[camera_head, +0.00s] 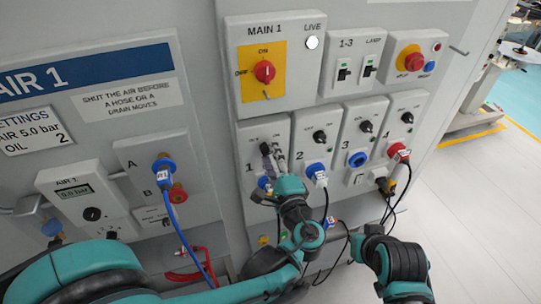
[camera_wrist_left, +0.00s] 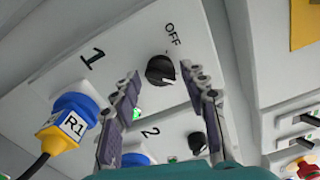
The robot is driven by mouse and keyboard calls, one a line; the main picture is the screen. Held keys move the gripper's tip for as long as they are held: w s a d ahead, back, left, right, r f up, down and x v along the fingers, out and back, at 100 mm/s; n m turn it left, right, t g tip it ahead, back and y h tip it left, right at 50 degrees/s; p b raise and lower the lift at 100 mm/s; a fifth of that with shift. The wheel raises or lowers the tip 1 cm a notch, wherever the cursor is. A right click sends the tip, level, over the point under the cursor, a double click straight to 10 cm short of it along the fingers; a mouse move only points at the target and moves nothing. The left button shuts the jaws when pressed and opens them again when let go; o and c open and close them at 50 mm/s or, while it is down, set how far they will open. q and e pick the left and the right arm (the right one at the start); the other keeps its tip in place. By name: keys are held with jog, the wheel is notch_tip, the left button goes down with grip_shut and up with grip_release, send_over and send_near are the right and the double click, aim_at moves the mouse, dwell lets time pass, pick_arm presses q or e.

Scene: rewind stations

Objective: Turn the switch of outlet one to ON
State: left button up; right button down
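The outlet one panel (camera_head: 250,203) is the leftmost of the numbered outlets in the head view. Its black rotary switch (camera_wrist_left: 160,70) shows in the left wrist view below the OFF label, with a small white mark on its face; I cannot tell exactly which way it points. The ON label is hidden there. In the left wrist view my left gripper (camera_wrist_left: 166,82) is open, one finger on each side of the switch, with gaps visible. My right gripper is not in view.
Outlet two's switch (camera_wrist_left: 197,142) is close by. MAIN 1's red switch (camera_head: 264,71) is above. Cables hang below the outlets near my arms. Open floor lies at right.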

pick_arm(q)
jog(key=shift+s+d, duration=0.1)
jog(key=v, duration=1.2)
dwell(0.4)
jog(key=w+a+f+n+g+h, duration=0.1)
jog(key=a+f+n+g, duration=0.7)
jog(key=a, duration=0.6)
jog(key=s+a+f+n+g+h, duration=0.1)
jog(key=s+a+n+h, duration=0.3)
jog(key=n, duration=0.4)
jog(key=shift+s+f+h, duration=0.75)
jog(key=shift+s+h, duration=0.1)
jog(key=shift+h, duration=0.15)
